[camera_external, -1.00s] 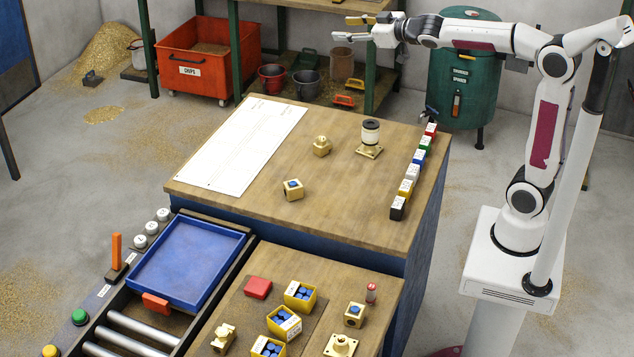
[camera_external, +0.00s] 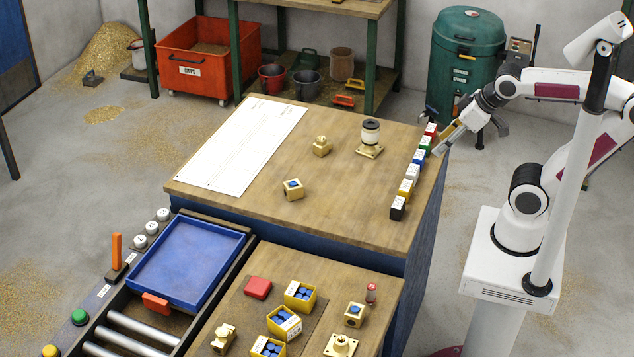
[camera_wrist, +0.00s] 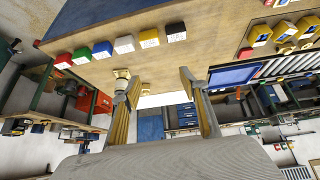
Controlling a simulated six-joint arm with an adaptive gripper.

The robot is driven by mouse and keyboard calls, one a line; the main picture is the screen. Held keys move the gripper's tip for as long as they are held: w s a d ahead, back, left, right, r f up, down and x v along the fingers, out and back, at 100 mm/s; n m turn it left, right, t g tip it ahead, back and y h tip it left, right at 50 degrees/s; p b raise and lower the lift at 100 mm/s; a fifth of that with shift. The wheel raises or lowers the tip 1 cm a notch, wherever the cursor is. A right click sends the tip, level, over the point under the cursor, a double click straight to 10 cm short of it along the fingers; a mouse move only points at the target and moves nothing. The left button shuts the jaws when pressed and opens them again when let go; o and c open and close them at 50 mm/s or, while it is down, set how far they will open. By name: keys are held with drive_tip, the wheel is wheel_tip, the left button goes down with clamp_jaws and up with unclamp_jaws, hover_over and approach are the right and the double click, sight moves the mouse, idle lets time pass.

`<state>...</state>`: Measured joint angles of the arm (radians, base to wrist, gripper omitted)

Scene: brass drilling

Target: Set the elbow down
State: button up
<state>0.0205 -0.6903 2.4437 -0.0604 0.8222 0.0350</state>
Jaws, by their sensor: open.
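My gripper (camera_external: 448,141) is at the right edge of the upper bench, beside the coloured blocks, tilted down to the left. In the wrist view its two fingers (camera_wrist: 163,108) are spread apart with nothing held between them. I cannot tell for certain which brass piece is the elbow. Another brass fitting (camera_external: 223,338) stands on the lower bench.
Coloured blocks (camera_external: 411,172) line the upper bench's right edge, close to my gripper. A black-and-white cylinder (camera_external: 370,133) stands on a brass flange nearby. A white sheet (camera_external: 240,145) covers the bench's left. The blue tray (camera_external: 188,262) is empty. Bare bench lies between.

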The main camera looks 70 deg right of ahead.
drive_tip(key=shift+g+y, duration=0.3)
drive_tip(key=shift+g, duration=0.2)
drive_tip(key=s, duration=0.1)
drive_tip(key=s+a+f, duration=0.1)
drive_tip(key=s+f, duration=0.1)
drive_tip(key=shift+s+a+f, duration=0.15)
drive_tip(key=shift+s+a, duration=0.2)
idle(0.5)
